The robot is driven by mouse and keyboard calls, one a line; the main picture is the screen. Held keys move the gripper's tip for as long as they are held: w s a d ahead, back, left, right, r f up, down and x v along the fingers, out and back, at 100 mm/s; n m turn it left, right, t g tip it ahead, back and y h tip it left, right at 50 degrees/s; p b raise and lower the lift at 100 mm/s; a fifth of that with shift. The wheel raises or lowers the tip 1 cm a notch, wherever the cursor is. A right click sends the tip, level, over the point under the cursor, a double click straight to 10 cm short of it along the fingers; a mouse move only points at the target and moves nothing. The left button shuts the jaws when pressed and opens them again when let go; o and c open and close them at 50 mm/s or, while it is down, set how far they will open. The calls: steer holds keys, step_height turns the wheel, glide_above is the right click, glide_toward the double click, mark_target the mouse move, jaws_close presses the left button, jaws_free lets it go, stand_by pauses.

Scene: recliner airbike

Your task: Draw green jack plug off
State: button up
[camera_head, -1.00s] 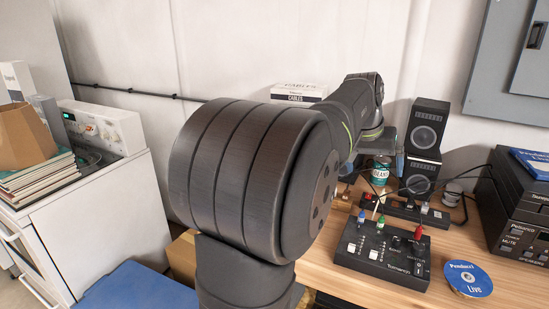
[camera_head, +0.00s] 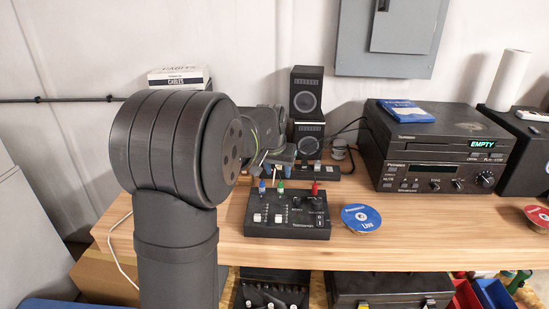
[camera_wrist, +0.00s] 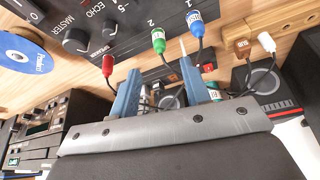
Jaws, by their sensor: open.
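The green jack plug (camera_wrist: 159,42) stands in the top of a black mixer (camera_wrist: 120,22), its dark cable trailing off behind it. It also shows in the head view (camera_head: 281,186), between a blue plug (camera_head: 262,187) and a red plug (camera_head: 315,188). My gripper (camera_wrist: 160,66) is open and empty. In the wrist view, its two blue fingers lie left and right of the green plug's line, with the plug just beyond their tips. No contact shows. In the head view, the gripper is behind the mixer and partly hidden by my arm.
A brown plug (camera_wrist: 243,50) and a white plug (camera_wrist: 267,42) stand right of the mixer in the wrist view. Two speakers (camera_head: 306,95) and a grease can stand behind. A blue disc (camera_head: 361,218) lies right of the mixer, before black stereo units (camera_head: 430,150).

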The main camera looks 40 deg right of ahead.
mark_target(280, 183)
steer(key=x, duration=0.8)
steer(key=shift+w+f, duration=0.1)
steer(key=shift+f, duration=0.25)
steer(key=shift+c, duration=0.4)
jaws_close()
